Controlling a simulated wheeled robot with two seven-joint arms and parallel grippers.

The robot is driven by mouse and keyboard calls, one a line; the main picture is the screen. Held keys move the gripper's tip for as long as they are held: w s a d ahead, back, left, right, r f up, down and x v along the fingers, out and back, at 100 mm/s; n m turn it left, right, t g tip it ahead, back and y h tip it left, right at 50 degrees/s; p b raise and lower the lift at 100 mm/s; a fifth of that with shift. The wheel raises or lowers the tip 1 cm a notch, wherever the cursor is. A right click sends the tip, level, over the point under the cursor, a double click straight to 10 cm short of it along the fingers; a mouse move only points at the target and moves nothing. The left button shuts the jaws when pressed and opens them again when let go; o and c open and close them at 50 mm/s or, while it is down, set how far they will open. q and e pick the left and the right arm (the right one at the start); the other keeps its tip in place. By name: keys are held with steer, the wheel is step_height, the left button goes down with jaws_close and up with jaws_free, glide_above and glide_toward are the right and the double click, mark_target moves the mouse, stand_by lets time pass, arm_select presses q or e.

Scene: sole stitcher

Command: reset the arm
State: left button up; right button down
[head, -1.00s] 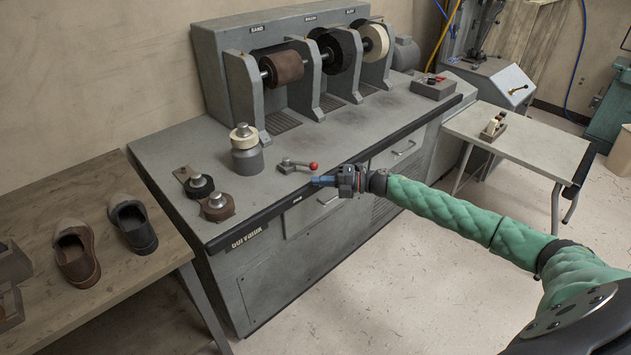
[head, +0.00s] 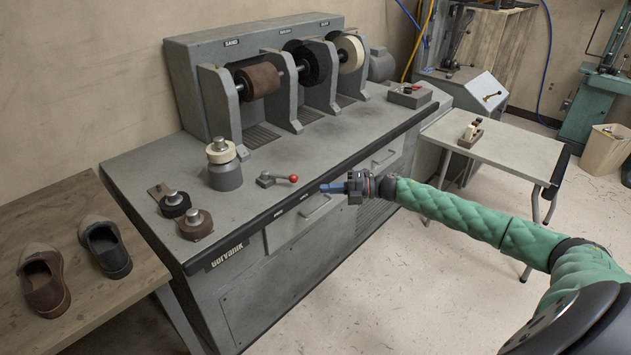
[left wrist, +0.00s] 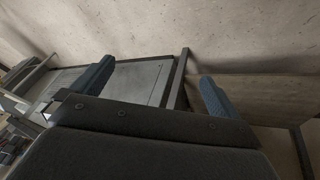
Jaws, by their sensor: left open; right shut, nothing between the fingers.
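My right arm, in a green quilted sleeve, reaches in from the lower right of the head view. Its gripper (head: 328,188) is shut and empty, with blue fingers pointing left, in front of the front edge of the grey finishing machine (head: 330,150). The red-knobbed lever (head: 278,179) on the machine top is just left of it in the picture, apart from the fingers. My left gripper (left wrist: 155,92) shows only in the left wrist view. Its two blue fingers are wide apart with nothing between them.
A wooden table (head: 112,297) at left holds a brown shoe (head: 45,285) and a dark shoe (head: 105,250). A small side table (head: 510,150) stands at right with a small tool (head: 470,135) on it. The floor in front of the machine is clear.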

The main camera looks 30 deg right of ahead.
arm_select(q)
steer(key=shift+d, duration=0.1)
arm_select(e)
steer(key=shift+f, duration=0.1)
steer(key=w+d+r+m+t+h, duration=0.4)
steer(key=w+d+m+t+h, duration=0.35)
steer(key=m+h, duration=0.7)
arm_select(q)
steer(key=s+a+r+g+y+p, duration=0.1)
steer(key=a+r+p, duration=0.3)
steer(key=a+r, duration=0.1)
steer(key=shift+s+r, duration=0.4)
steer(key=shift+r, duration=0.05)
arm_select(e)
steer(key=s+a+f+m+g, duration=0.4)
steer(key=s+a, duration=0.9)
steer(key=s, duration=0.4)
steer(key=s+a+f+m+g+y, duration=0.1)
steer(key=s+a+f+m+g, duration=0.4)
steer(key=s+a+f, duration=0.4)
steer(key=s+a+f+m+g+y, duration=0.1)
steer(key=s+a+f+m+g, duration=0.4)
steer(key=s+a, duration=1.3)
steer(key=s+f, duration=0.1)
steer(key=s, duration=0.6)
steer(key=shift+s+f+g, duration=0.15)
steer(key=shift+f+g, duration=0.05)
steer(key=shift+g, duration=0.15)
